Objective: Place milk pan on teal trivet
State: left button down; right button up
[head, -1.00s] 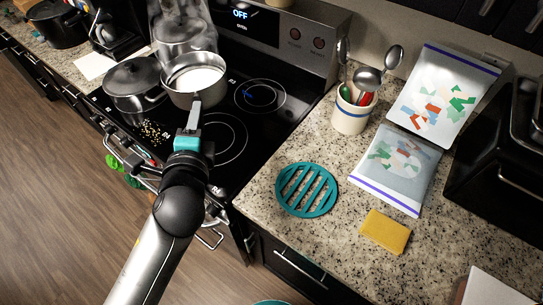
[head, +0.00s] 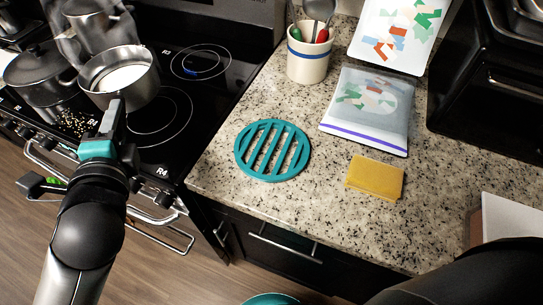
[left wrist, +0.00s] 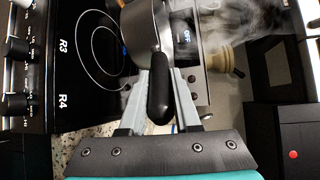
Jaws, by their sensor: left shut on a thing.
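The milk pan (head: 121,82) is a small steel pan with white contents, over the cooktop and left of the front burner ring. Its black handle points toward me. My left gripper (head: 112,118) is shut on that handle; in the left wrist view the handle (left wrist: 160,98) lies between the fingers, with the pan body (left wrist: 141,30) beyond. I cannot tell for sure how far the pan is above the glass. The round slatted teal trivet (head: 272,150) lies bare on the granite counter, right of the stove. My right gripper is not in view.
A lidded pot (head: 38,78) stands left of the pan, and a steaming pot (head: 98,32) behind it. A utensil crock (head: 308,62), a zip bag (head: 366,112) and a yellow sponge (head: 375,177) surround the trivet. Counter in front of the trivet is clear.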

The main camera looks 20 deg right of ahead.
aim_at(243, 165)
jog(key=j+z, duration=0.8)
jog(key=k+j+z, duration=0.2)
jog(key=j+z, duration=0.2)
jog(key=k+j+z, duration=0.15)
jog(key=j+z, duration=0.25)
jog(key=k+j+z, duration=0.2)
jog(key=z, duration=0.2)
jog(key=k+j+z, duration=0.25)
jog(key=z, duration=0.15)
